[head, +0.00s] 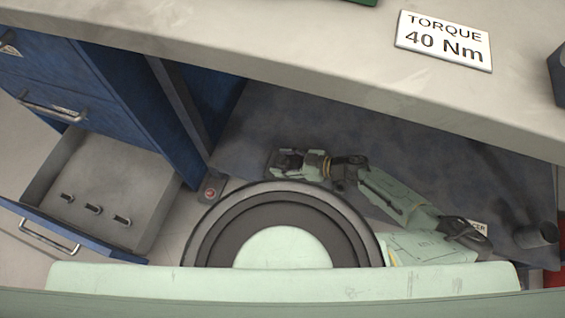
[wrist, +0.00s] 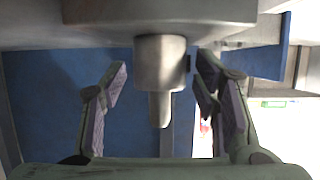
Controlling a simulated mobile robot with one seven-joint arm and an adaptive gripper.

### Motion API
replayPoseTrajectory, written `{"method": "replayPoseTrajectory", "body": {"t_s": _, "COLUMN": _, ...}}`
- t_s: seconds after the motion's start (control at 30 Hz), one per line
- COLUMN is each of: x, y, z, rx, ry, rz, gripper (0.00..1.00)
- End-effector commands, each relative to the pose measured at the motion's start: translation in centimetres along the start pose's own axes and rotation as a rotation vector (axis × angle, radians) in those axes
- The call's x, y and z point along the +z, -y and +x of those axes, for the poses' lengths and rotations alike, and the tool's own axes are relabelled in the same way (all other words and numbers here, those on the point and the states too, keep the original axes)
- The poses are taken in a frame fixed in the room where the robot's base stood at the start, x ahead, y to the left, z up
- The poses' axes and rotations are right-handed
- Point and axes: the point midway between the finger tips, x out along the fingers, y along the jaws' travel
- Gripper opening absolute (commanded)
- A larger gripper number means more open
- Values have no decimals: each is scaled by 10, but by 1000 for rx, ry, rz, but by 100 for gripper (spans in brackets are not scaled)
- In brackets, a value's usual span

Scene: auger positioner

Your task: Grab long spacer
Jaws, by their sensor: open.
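Three small dark metallic cylindrical pieces lie in a row in the open drawer (head: 150,190) at the lower left of the head view: a left one (head: 67,197), a middle one (head: 93,208) and a right one (head: 122,220). The right one looks slightly longer, but they are too small to be sure which is the long spacer. My gripper (head: 284,160) is well to the right of the drawer, apart from these pieces. In the wrist view my gripper (wrist: 162,66) has its fingers spread wide. A stepped metal cylinder (wrist: 160,105) shows between them, not visibly gripped.
The pale bench top (head: 230,45) spans the top, with a torque sign (head: 444,41) on it. Blue cabinet drawers (head: 60,85) stand at the left. A dark lower surface (head: 350,128) lies beneath my arm. A dark upright cylinder (head: 535,235) stands at right.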

Motion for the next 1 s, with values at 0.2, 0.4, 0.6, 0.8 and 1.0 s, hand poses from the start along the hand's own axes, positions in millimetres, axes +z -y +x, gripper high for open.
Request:
{"method": "replayPoseTrajectory", "body": {"t_s": 0.2, "x": 0, "y": 0, "z": 4, "rx": 1, "ry": 1, "rz": 0, "gripper": 55}}
{"method": "replayPoseTrajectory", "body": {"t_s": 0.4, "x": 0, "y": 0, "z": 4, "rx": 1, "ry": 0, "rz": 0, "gripper": 44}}
{"method": "replayPoseTrajectory", "body": {"t_s": 0.6, "x": 0, "y": 0, "z": 4, "rx": 1, "ry": 0, "rz": 0, "gripper": 30}}
{"method": "replayPoseTrajectory", "body": {"t_s": 0.8, "x": 0, "y": 0, "z": 4, "rx": 1, "ry": 0, "rz": 0, "gripper": 17}}
{"method": "replayPoseTrajectory", "body": {"t_s": 1.0, "x": 0, "y": 0, "z": 4, "rx": 1, "ry": 0, "rz": 0, "gripper": 4}}
